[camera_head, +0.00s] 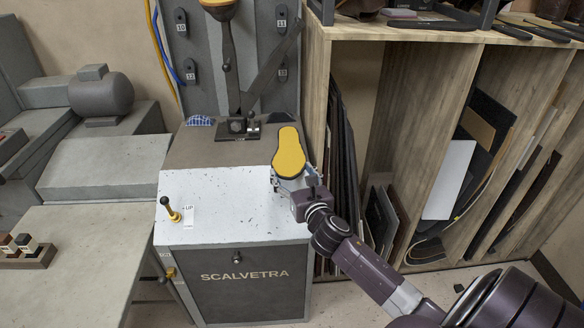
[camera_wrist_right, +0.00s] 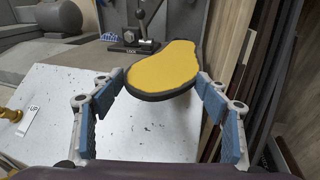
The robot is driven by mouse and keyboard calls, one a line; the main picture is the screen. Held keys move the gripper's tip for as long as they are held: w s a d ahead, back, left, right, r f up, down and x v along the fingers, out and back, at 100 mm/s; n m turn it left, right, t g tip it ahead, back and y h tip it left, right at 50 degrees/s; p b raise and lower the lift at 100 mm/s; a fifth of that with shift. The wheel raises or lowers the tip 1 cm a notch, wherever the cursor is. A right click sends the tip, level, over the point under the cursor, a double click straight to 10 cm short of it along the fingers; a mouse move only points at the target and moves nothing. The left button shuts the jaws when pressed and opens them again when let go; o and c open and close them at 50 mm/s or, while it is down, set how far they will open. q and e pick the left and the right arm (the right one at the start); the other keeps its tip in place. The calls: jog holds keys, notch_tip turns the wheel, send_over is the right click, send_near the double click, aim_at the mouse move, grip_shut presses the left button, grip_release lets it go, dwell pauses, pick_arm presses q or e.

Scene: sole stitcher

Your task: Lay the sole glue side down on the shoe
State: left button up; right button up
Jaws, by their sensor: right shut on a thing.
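The sole (camera_head: 289,152) has a yellow face with a dark rim. My right gripper (camera_head: 291,180) is shut on its near end and holds it, yellow face up, above the right side of the machine top. In the right wrist view, the sole (camera_wrist_right: 162,70) lies between the two blue-padded fingers of my right gripper (camera_wrist_right: 161,85). A yellow-topped object with a dark edge (camera_head: 220,5) sits on a dark post at the top of the head view, cut off by the frame; I cannot tell if it is the shoe. My left gripper is out of view.
The SCALVETRA machine (camera_head: 230,205) has a speckled pale top. A wooden rack (camera_head: 425,130) with upright sheets stands close on the right. The pale top's middle is clear.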

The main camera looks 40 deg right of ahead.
jog(key=shift+s+a+r+p, duration=0.45)
jog(key=shift+s+a+p, duration=0.05)
jog(key=shift+s, duration=0.25)
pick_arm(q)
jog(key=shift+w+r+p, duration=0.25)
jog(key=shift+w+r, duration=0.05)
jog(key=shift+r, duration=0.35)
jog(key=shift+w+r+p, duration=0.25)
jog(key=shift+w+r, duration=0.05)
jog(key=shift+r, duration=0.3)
pick_arm(e)
jog(key=shift+s+a+r, duration=0.15)
jog(key=shift+s+a, duration=0.15)
jog(key=shift+s, duration=0.2)
jog(key=shift+s+a+r, duration=0.15)
jog(key=shift+s+a, duration=0.15)
jog(key=shift+s, duration=0.15)
jog(key=s+a+r+p, duration=0.2)
jog(key=s+r+p, duration=0.1)
jog(key=r+p, duration=0.5)
jog(key=shift+r+p, duration=0.25)
jog(key=shift+p, duration=0.5)
jog(key=shift+s+r+p, duration=0.2)
jog(key=shift+r+p, duration=0.1)
jog(key=shift+p, duration=0.05)
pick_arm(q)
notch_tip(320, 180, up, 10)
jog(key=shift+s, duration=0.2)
pick_arm(e)
jog(key=shift+f, duration=0.1)
